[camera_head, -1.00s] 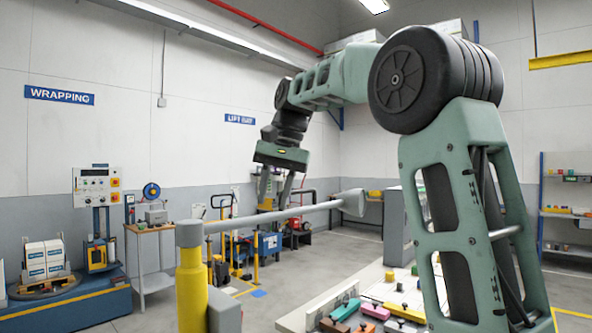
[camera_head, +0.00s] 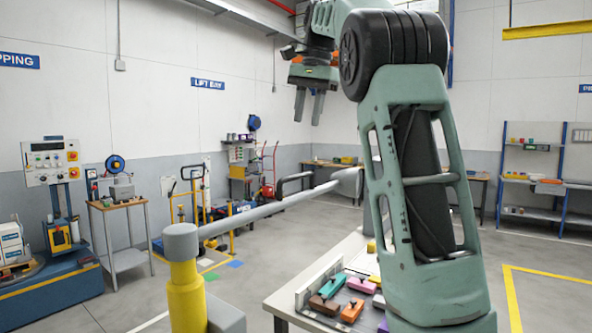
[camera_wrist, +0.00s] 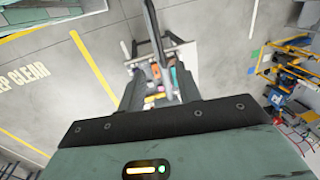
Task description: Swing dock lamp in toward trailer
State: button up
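The dock lamp's grey boom (camera_head: 270,208) runs from a yellow post (camera_head: 186,295) at the lower left to a pale lamp head (camera_head: 347,181). The head's right side is partly hidden by my arm. I see no contact.
A workbench with coloured blocks (camera_head: 350,312) stands beside my arm. A cart (camera_head: 122,230) and wrapping machine (camera_head: 55,215) are at left. Shelves (camera_head: 530,180) stand back right.

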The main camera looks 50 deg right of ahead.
aim_at(299, 176)
jog(key=f, duration=0.4)
jog(key=w+f, duration=0.1)
jog(key=f, duration=0.3)
jog(key=w+f, duration=0.1)
jog(key=f, duration=0.4)
jog(key=shift+a+f, duration=0.1)
jog(key=shift+a, duration=0.3)
grip_shut()
